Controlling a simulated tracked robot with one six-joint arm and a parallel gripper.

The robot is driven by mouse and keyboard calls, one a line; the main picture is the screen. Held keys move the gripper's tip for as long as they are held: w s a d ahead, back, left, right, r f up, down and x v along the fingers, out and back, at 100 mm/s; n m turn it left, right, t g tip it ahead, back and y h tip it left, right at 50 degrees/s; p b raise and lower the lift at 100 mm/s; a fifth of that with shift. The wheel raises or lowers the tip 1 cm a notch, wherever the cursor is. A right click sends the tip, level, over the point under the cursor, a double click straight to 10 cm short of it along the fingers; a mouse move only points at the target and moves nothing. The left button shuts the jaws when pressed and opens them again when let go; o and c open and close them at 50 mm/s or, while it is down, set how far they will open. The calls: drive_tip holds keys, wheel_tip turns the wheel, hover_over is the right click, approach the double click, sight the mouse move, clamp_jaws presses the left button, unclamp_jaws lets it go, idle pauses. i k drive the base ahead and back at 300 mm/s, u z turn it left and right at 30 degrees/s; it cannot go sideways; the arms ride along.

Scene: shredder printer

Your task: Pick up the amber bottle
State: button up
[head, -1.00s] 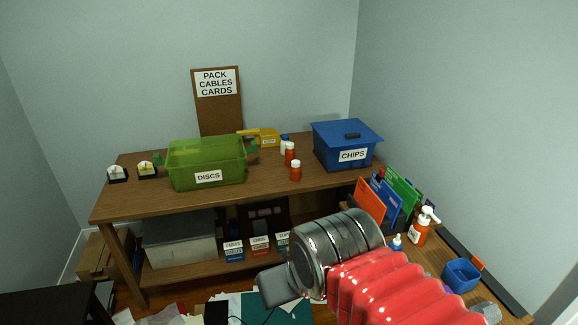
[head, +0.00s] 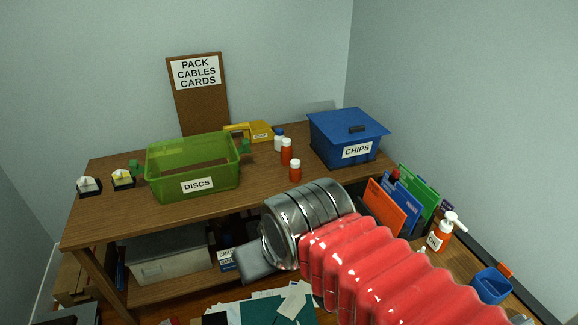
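Two small orange-amber bottles with white caps stand upright on the wooden table: one farther back (head: 286,152) and one nearer the front edge (head: 295,171). A larger orange pump bottle with a white label (head: 440,233) stands on the right-hand bench. I cannot tell which of these is meant. My gripper (head: 254,264) is a dark grey shape at the end of my arm, in front of and below the table edge, apart from the bottles. Its fingers are not clear, so I cannot see whether it is open.
A green DISCS bin (head: 190,175) is left of the small bottles and a blue CHIPS box (head: 348,138) is right of them. A white bottle with a blue cap (head: 279,140) stands close by. Upright folders (head: 400,195) and a blue cup (head: 490,286) are on the right bench.

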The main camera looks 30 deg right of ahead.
sight(294, 169)
drive_tip(key=z, duration=0.05)
drive_tip(key=i, duration=1.5)
drive_tip(key=z, duration=0.05)
